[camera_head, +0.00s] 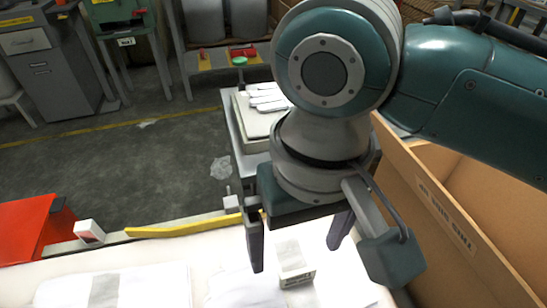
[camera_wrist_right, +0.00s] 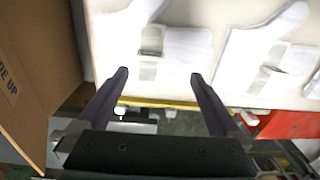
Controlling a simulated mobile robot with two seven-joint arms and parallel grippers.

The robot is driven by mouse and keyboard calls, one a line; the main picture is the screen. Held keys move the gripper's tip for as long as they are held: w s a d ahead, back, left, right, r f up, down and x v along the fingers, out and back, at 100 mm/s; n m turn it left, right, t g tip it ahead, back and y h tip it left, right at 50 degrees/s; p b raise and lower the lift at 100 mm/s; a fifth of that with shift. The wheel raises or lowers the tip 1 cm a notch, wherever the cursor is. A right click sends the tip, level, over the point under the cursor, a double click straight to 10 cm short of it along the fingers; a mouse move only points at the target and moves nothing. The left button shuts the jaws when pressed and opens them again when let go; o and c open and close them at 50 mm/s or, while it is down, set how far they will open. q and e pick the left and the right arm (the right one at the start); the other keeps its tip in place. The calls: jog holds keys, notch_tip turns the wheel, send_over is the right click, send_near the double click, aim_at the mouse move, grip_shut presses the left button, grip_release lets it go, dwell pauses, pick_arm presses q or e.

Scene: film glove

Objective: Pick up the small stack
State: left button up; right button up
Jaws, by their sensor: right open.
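A small stack of white gloves (camera_head: 345,277) with a pale grey band (camera_head: 293,258) lies on the white table under my right gripper. In the right wrist view the gloves (camera_wrist_right: 185,45) and their band (camera_wrist_right: 151,40) lie beyond the fingertips. My right gripper (camera_head: 296,256) is open and empty, pointing down, with a finger to each side of the band in the head view. Its two spread fingers also show in the wrist view (camera_wrist_right: 158,76). A second banded glove stack (camera_head: 150,286) lies to the left. My left gripper is out of view.
A cardboard box (camera_head: 445,225) stands close on the right, beside my arm. A yellow strip (camera_head: 185,228) runs along the far edge of the white table (camera_head: 205,255). A red bin (camera_head: 25,228) is at the left. More gloves (camera_head: 267,98) lie on a stand behind.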

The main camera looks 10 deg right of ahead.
aim_at(299, 273)
jog(key=f, duration=0.2)
jog(key=f+b, duration=0.1)
jog(key=f, duration=0.1)
jog(key=d+f+b, duration=0.1)
jog(key=f, duration=0.1)
jog(key=shift+w+f, duration=0.35)
jog(key=f+b, duration=0.1)
jog(key=f, duration=0.1)
jog(key=f+b, duration=0.1)
jog(key=f, duration=0.1)
jog(key=shift+w+d+f, duration=0.2)
jog(key=shift+f, duration=0.4)
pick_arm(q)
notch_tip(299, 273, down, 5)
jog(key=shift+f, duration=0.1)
pick_arm(e)
jog(key=shift+c, duration=0.2)
jog(key=c, duration=1.4)
jog(key=shift+r, duration=0.1)
